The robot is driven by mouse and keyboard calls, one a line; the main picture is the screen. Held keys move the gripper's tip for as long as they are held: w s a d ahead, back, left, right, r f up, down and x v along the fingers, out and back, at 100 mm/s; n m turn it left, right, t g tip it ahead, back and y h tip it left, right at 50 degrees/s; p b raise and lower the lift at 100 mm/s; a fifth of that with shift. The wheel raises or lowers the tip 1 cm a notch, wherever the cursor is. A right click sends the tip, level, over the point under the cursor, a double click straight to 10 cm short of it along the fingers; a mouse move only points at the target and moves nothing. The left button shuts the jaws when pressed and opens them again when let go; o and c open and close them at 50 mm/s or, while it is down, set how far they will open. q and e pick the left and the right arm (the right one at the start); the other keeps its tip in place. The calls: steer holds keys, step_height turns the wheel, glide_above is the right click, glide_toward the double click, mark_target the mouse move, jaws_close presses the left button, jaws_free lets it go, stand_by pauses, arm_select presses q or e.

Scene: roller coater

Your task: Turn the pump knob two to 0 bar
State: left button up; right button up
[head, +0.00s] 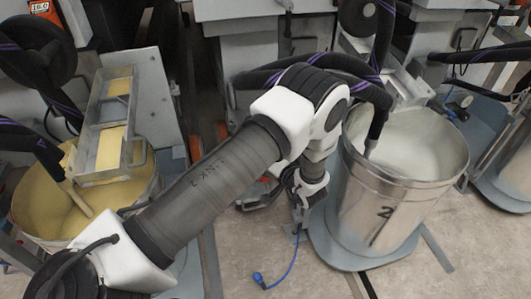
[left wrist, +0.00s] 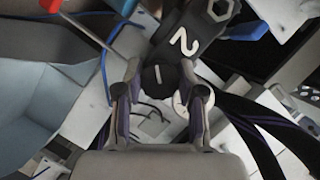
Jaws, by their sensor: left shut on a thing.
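The pump knob (left wrist: 157,76) is a round black knob with a white pointer line, seen in the left wrist view beside a black part (left wrist: 188,40) marked with a white 2. My left gripper (left wrist: 160,82) is shut on the knob, one finger on each side of it. In the head view my left arm reaches across the middle, and its gripper end (head: 308,190) is low beside the metal bucket (head: 350,205) marked 2. The knob and any pressure scale cannot be made out there. My right gripper is not in view.
A bucket (head: 148,190) of yellow paint stands at the left under a metal tray (head: 122,90). Dark hoses (head: 262,76) cross behind my arm. A blue cable with a plug (head: 258,279) lies on the floor. Bare floor (head: 320,279) shows at the front.

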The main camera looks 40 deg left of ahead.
arm_select(q)
steer(key=n+h+p, duration=0.1)
steer(key=p, duration=0.2)
steer(key=n+t+h+p, duration=0.1)
steer(key=n+p, duration=0.1)
steer(key=p, duration=0.1)
steer(key=n+h+p, duration=0.1)
steer(key=n+p, duration=0.1)
steer(key=p, duration=0.1)
steer(key=shift+s+r+t, duration=0.1)
steer(key=shift+r+t, duration=0.15)
steer(key=shift+t, duration=0.15)
steer(key=n+t+h+p, duration=0.1)
steer(key=n+p, duration=0.2)
steer(key=shift+f+t, duration=0.1)
steer(key=shift+t, duration=0.2)
steer(key=shift+n+t+h+p, duration=0.5)
steer(key=shift+n+p, duration=0.4)
steer(key=shift+n, duration=0.1)
steer(key=shift+f+n+t+h+p, duration=0.15)
steer(key=shift+n+t+h+p, duration=0.15)
steer(key=shift+n+t+p, duration=0.4)
steer(key=o, duration=1.1)
steer(key=shift+o, duration=0.2)
